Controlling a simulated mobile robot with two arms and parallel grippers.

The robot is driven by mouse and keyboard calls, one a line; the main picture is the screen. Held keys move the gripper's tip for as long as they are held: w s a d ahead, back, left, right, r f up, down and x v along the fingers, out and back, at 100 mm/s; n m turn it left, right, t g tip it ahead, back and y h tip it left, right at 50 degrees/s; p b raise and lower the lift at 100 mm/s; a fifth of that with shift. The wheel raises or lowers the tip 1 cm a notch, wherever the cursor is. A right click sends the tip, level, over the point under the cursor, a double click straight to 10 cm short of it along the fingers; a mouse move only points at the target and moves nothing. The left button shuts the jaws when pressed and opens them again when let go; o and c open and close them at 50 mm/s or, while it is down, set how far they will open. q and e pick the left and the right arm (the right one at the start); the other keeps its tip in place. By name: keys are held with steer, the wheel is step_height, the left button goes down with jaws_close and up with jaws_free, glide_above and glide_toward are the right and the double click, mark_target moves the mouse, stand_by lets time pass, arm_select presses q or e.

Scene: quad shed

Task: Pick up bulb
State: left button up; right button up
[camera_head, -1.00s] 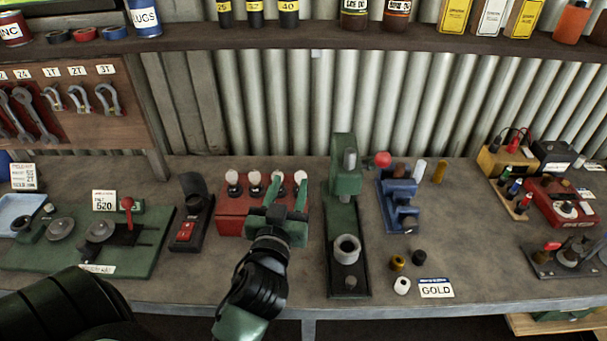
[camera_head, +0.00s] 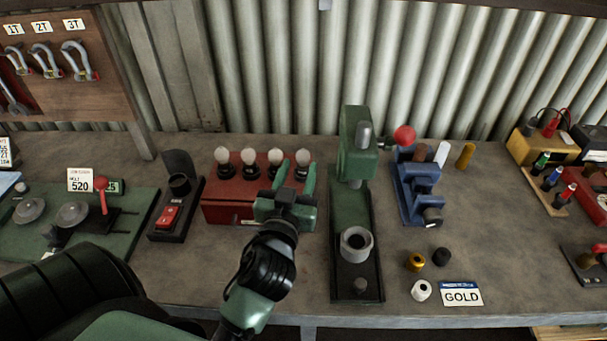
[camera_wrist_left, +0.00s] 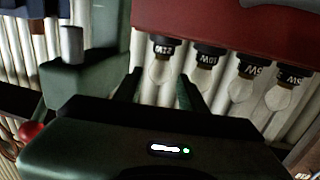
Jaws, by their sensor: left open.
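Several clear bulbs with black bases stand upright in a row on a red block (camera_head: 228,211) in the head view. The rightmost bulb (camera_head: 302,158) appears between the fingertips of my left gripper (camera_head: 296,172). That gripper is open and empty, reaching in from the front over the block's right end. In the left wrist view the bulbs appear upside down below the red block (camera_wrist_left: 225,22). The leftmost bulb there (camera_wrist_left: 160,70) lies between the two open fingers (camera_wrist_left: 158,88), with no visible contact. My right gripper is not in view.
A green press (camera_head: 352,215) stands close to the right of the red block. A black stand with a red switch (camera_head: 168,216) is to its left. A blue holder (camera_head: 418,190) and a GOLD card (camera_head: 461,294) are further right. Bare bench lies in front of the block.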

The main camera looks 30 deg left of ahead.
mark_target(306, 150)
arm_select(q)
steer(key=shift+f, duration=0.45)
steer(key=shift+w+a+r, duration=0.1)
steer(key=shift+w, duration=0.2)
steer(key=p+x, duration=0.1)
steer(key=x, duration=0.1)
steer(key=p+x, duration=0.1)
steer(key=x, duration=0.1)
steer(key=p+x, duration=0.1)
steer(key=x, duration=0.1)
steer(key=shift+w+a+r, duration=0.1)
steer(key=shift+w+r, duration=0.1)
steer(key=shift+r, duration=0.1)
steer(key=shift+w+a+f, duration=0.1)
steer(key=shift+w+a, duration=0.05)
steer(key=shift+w, duration=0.2)
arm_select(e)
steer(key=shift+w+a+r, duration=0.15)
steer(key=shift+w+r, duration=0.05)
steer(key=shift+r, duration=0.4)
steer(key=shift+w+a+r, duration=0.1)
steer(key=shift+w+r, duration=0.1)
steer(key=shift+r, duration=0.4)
arm_select(q)
steer(key=shift+c, duration=0.2)
jaws_close()
